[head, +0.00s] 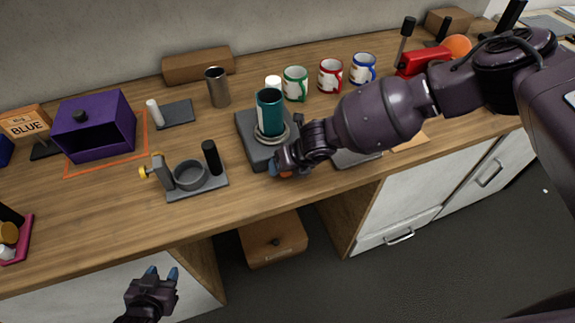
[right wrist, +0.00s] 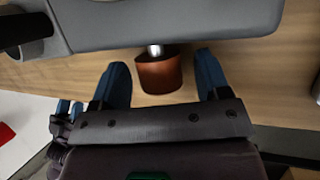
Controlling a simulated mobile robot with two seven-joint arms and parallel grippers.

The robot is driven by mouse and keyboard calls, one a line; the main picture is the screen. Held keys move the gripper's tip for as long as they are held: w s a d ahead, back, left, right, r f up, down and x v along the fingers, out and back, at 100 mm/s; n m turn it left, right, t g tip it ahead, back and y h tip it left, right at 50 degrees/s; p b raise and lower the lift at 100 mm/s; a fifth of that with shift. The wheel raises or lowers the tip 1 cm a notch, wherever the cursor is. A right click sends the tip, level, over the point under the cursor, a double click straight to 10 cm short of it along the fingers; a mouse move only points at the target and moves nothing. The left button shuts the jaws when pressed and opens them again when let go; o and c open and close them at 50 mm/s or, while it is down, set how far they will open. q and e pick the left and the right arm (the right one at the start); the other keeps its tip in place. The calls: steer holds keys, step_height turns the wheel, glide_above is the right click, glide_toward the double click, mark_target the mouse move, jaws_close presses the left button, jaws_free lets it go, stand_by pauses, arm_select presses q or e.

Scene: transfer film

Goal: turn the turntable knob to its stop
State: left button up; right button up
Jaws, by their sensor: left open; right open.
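The turntable is a grey box (head: 247,127) near the middle of the counter, with a teal cup (head: 269,110) on its round top. In the right wrist view, the copper-brown knob (right wrist: 160,76) sticks out on a short metal shaft from the grey housing (right wrist: 180,22). My right gripper (right wrist: 163,80) is open, with one blue finger on each side of the knob and a visible gap to both. In the head view my right gripper (head: 280,170) is at the turntable's front and hides most of the knob. My left gripper (head: 162,273) is open and empty, low in front of the counter.
Left of the turntable stands a grey fixture (head: 200,188) with a ring and a black post. Farther left is a purple box (head: 95,125). Mugs (head: 295,84) and a metal tumbler (head: 216,87) stand behind.

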steer(key=shift+r, duration=0.1)
steer(key=v, duration=1)
steer(key=shift+s+r, duration=0.15)
steer(key=shift+r, duration=0.15)
steer(key=shift+d, duration=0.1)
